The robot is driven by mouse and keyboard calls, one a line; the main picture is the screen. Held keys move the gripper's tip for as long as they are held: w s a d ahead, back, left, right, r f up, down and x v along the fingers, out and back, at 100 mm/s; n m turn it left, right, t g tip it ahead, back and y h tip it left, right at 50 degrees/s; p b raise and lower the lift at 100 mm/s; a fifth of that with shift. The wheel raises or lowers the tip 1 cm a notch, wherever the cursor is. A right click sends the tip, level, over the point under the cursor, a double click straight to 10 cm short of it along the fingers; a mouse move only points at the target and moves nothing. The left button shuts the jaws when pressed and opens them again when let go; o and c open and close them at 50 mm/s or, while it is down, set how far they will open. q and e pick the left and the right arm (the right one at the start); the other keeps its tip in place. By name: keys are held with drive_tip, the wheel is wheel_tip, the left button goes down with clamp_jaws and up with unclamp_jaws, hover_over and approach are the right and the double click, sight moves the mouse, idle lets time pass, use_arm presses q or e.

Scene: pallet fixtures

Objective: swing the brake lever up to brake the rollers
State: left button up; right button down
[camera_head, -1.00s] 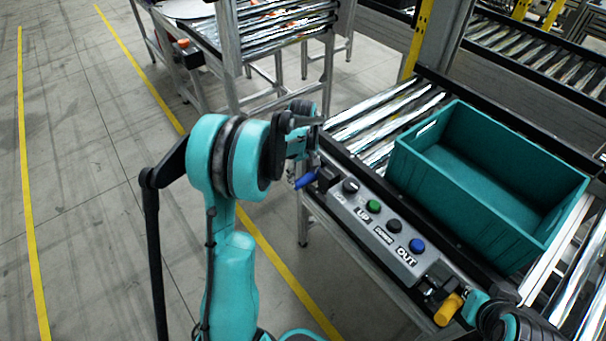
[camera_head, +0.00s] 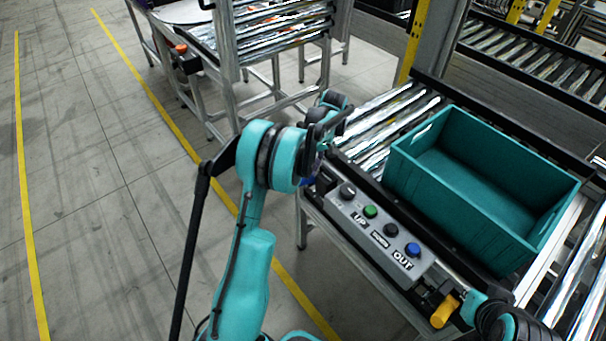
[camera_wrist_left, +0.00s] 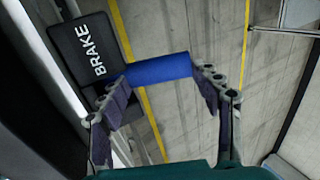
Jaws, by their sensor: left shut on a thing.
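The blue brake lever (camera_wrist_left: 158,69) lies between the fingers of my left gripper (camera_wrist_left: 157,84) in the left wrist view, and the gripper is shut on it. The lever extends from beside the black block marked BRAKE (camera_wrist_left: 88,48). In the head view only a small bit of the blue lever (camera_head: 307,182) shows below my left wrist, at the far end of the control panel; my arm hides the rest and the fingers. My right arm's end is at the lower right near a yellow handle (camera_head: 445,311); its fingers cannot be made out.
The grey control panel (camera_head: 378,236) has several knobs and buttons with UP and OUT labels. A teal crate (camera_head: 480,190) sits on the rollers (camera_head: 385,125) behind it. Another roller stand (camera_head: 285,40) is at the back. The floor on the left is clear.

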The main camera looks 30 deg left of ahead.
use_arm(q)
drive_tip(key=shift+w+d+r+g, duration=0.1)
drive_tip(key=shift+w+g, duration=0.15)
drive_tip(key=shift+g, duration=0.15)
drive_tip(key=o, duration=1.7)
drive_tip(key=shift+s+r, duration=0.1)
